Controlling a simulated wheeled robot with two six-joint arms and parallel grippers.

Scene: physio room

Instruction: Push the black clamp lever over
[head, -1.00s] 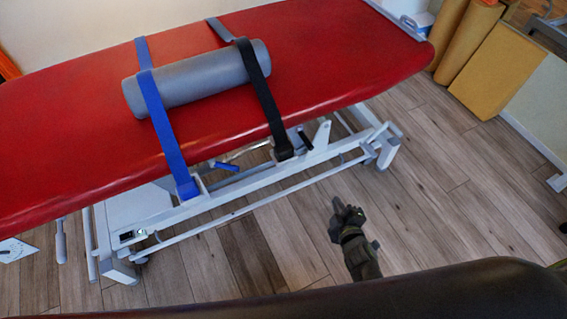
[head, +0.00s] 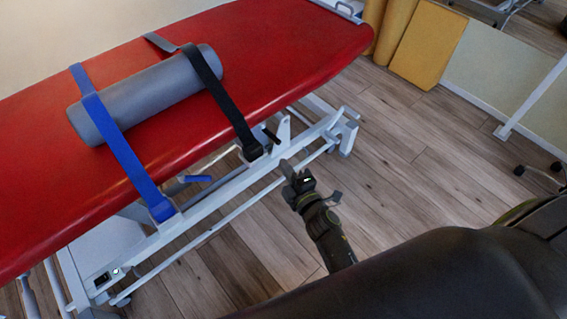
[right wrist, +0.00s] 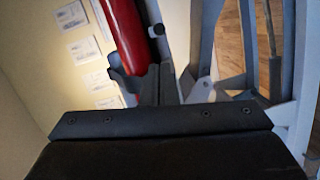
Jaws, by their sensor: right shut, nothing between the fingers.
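The black clamp lever (head: 271,136) is a short dark bar on the white side rail of the red couch, beside the lower end of the black strap (head: 232,112). It stands tilted. My right gripper (head: 287,169) is shut and empty, over the floor just to the right of and below the lever in the head view, with a visible gap between them. In the right wrist view the dark gripper (right wrist: 150,75) stands in front of the red couch edge (right wrist: 126,30). I cannot clearly make out the lever there. My left gripper is not in view.
A grey roll (head: 150,92) lies on the red couch (head: 290,50) under the black strap and a blue strap (head: 122,150). A blue lever (head: 197,179) sits farther left on the frame.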

